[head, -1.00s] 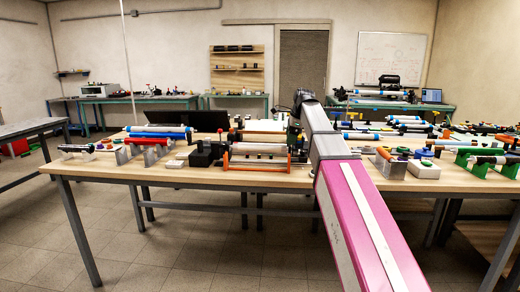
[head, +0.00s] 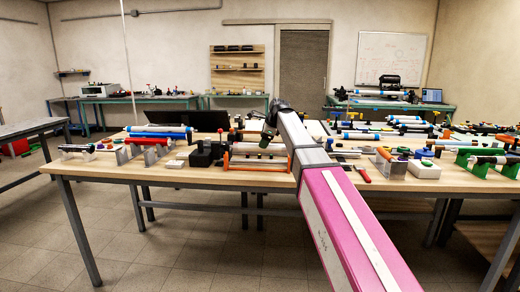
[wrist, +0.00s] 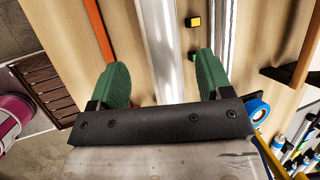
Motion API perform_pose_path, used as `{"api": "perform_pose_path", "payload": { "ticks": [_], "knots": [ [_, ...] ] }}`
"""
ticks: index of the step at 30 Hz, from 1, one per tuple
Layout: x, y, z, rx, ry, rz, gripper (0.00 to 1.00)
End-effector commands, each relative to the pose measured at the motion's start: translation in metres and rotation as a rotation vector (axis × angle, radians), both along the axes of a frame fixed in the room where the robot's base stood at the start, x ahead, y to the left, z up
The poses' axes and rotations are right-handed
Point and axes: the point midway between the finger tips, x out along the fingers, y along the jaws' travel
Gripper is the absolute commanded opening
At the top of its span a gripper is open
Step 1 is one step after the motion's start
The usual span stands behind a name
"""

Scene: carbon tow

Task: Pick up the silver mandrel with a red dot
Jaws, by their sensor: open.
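My gripper (wrist: 162,72) has two green fingers, spread apart, in the wrist view. Between them, below, runs a long pale silvery-white cylinder (wrist: 158,38), and nothing is gripped. I cannot see a red dot on it, so I cannot tell whether it is the silver mandrel. In the head view, a pale cylinder (head: 255,148) lies in a rack with orange ends on the table.
A grey rail (wrist: 219,25) runs right of the cylinder in the wrist view, with a yellow-and-black block (wrist: 193,22) nearby. An orange bar (wrist: 98,28) lies left. The wooden table (head: 95,166) also holds blue tubes (head: 160,130), a black box (head: 203,152) and a white block (head: 424,169).

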Motion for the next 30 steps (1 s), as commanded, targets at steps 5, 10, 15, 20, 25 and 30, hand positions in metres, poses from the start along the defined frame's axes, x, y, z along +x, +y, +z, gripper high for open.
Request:
{"api": "perform_pose_path", "payload": {
  "ticks": [5, 10, 15, 20, 25, 30],
  "knots": [
    [0.011, 0.009, -0.023, -0.001, 0.002, 0.000, 0.72],
    [0.015, 0.015, -0.037, 0.000, 0.002, 0.001, 0.72],
    [0.015, 0.015, -0.037, 0.000, 0.001, 0.000, 0.72],
    [0.015, 0.015, -0.037, 0.000, 0.001, 0.000, 0.30],
    [0.015, 0.015, -0.036, 0.000, 0.001, 0.000, 0.11],
    [0.015, 0.015, -0.036, 0.000, 0.001, 0.000, 0.11]
  ]
}}
